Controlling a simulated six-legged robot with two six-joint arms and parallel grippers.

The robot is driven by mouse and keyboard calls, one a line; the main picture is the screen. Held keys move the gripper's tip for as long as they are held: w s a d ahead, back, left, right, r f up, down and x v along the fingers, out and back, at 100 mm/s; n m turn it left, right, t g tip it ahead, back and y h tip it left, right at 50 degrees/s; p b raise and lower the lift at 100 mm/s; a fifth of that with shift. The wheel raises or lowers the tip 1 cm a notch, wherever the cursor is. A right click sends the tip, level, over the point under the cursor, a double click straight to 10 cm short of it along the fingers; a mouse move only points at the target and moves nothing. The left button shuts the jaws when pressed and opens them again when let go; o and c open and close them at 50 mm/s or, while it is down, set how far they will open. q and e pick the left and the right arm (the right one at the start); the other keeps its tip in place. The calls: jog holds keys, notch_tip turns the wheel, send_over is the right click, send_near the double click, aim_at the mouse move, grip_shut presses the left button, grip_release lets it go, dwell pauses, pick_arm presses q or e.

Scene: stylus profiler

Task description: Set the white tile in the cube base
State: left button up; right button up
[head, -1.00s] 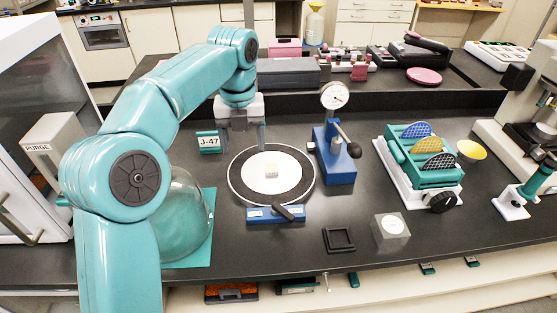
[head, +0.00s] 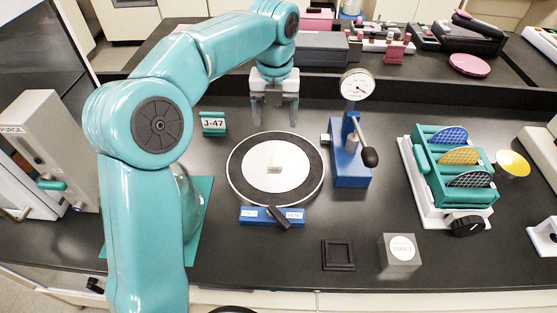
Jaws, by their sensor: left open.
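A small pale block (head: 275,169), whitish with a yellowish mark, sits near the middle of the round white stage with a black ring (head: 252,181); it may be the white tile, but it is too small to be sure. A dark square holder with a raised rim (head: 338,266) lies at the front of the bench and looks empty. A grey cube with a round white label (head: 401,250) stands just right of it; I cannot tell which is the cube base. My left gripper (head: 274,121) is open and empty, fingers down, behind the block and apart from it. My right gripper is out of view.
A blue dial gauge stand (head: 350,165) rises right of the stage. A blue bar with a black lever (head: 272,216) lies before it, and a J-47 sign (head: 214,124) stands behind left. A teal wafer rack (head: 455,180) stands right.

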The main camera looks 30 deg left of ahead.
pick_arm(q)
send_over(276, 159)
notch_tip(276, 159, down, 7)
jog(key=shift+f+b, duration=0.1)
jog(key=shift+b, duration=0.2)
jog(key=shift+s+f, duration=0.25)
jog(key=shift+f, duration=0.25)
jog(key=f, duration=0.4)
jog(key=shift+w+a+f, duration=0.1)
jog(key=shift+w+f, duration=0.25)
jog(key=shift+f, duration=0.05)
jog(key=shift+s, duration=0.2)
jog(key=c, duration=1.1)
jog(key=shift+c, duration=0.2)
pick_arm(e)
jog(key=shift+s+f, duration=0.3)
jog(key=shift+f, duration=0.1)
pick_arm(q)
notch_tip(276, 159, up, 20)
jog(key=p, duration=0.3)
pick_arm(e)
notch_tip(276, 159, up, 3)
